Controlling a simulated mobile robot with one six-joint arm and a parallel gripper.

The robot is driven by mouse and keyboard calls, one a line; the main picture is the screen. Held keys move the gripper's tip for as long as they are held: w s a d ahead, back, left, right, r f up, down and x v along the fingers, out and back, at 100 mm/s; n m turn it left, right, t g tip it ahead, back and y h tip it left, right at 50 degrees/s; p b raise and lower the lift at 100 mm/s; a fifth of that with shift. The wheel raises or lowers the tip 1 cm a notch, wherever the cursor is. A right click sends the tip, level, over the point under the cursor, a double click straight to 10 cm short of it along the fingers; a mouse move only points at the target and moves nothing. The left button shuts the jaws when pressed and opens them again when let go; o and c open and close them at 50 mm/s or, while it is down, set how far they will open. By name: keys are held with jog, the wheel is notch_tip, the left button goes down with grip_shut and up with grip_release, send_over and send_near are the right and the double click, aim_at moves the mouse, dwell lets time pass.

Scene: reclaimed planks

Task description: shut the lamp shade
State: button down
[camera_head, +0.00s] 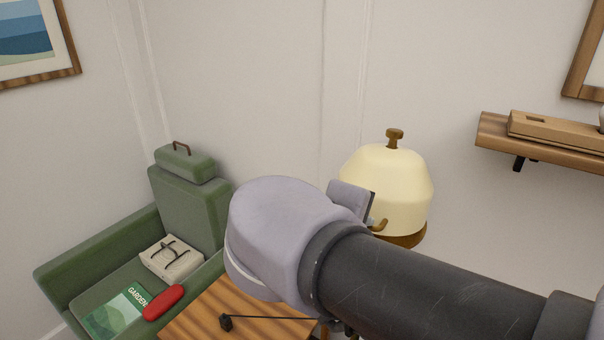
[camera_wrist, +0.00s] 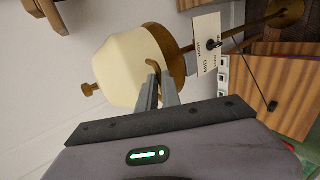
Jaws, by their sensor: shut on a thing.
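The cream lamp shade (camera_head: 385,185) has a brass knob (camera_head: 394,138) on top and a brown-gold rim below. In the wrist view the shade (camera_wrist: 128,68) lies sideways in the picture, with the lamp's stem (camera_wrist: 225,35) and round base (camera_wrist: 284,13) to its right. A small curved brass handle (camera_wrist: 152,64) sticks out from the shade's lower side. My gripper (camera_wrist: 159,80) is shut on this handle, its two fingers close together beside the shade. In the head view my wrist hides most of the fingers, and the handle (camera_head: 380,226) shows just right of them.
A wooden table (camera_head: 220,315) is below my arm. A wall shelf (camera_head: 500,140) is at right.

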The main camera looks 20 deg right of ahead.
notch_tip(320, 180, down, 6)
jog(key=s+b, duration=0.1)
jog(key=b, duration=0.1)
jog(key=shift+a+b, duration=0.35)
jog(key=shift+s, duration=0.1)
jog(key=c, duration=1.5)
grip_release()
jog(key=shift+r, duration=0.1)
jog(key=p+v, duration=0.9)
jog(key=v, duration=0.8)
jog(key=shift+r, duration=0.3)
